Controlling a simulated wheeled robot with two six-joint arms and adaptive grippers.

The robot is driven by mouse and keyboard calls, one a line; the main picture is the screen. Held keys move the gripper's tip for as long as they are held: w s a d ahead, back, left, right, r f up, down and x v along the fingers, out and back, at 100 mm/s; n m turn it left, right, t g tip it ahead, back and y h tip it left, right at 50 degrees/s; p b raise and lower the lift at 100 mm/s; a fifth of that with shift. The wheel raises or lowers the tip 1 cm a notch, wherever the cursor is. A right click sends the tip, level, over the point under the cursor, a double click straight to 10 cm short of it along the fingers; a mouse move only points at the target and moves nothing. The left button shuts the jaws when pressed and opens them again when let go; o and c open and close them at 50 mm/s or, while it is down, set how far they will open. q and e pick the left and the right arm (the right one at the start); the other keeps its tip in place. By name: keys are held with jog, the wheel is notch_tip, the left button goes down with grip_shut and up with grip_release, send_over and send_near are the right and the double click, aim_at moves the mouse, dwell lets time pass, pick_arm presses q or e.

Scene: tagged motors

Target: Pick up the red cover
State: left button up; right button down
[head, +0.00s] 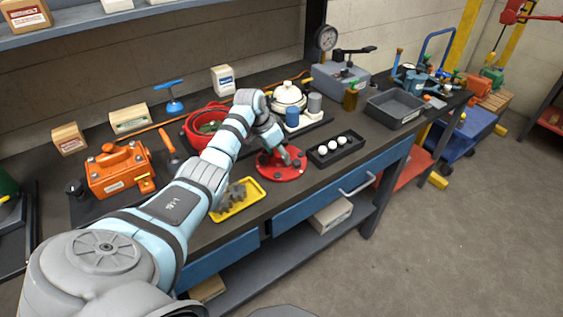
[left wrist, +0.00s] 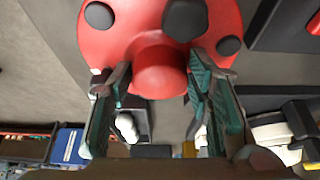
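The red cover (head: 280,172) is a round disc with dark round spots, lying on the dark workbench near its front edge. My left gripper (head: 285,155) is over the middle of it in the head view. In the left wrist view the red cover (left wrist: 110,35) fills the top, with its red round knob (left wrist: 160,72) between the two fingertips of my left gripper (left wrist: 160,85). The fingers are apart, one on each side of the knob, and do not look closed on it. My right gripper is not in view.
A yellow tray with dark gears (head: 238,207) lies left of the cover. A black tray with white balls (head: 335,151) is close on the right. A red round housing (head: 203,125), an orange gearbox (head: 118,170) and a grey bin (head: 394,110) also stand on the bench.

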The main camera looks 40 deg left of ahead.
pick_arm(q)
grip_shut()
jog(key=shift+w+r, duration=0.1)
jog(key=shift+w, duration=0.05)
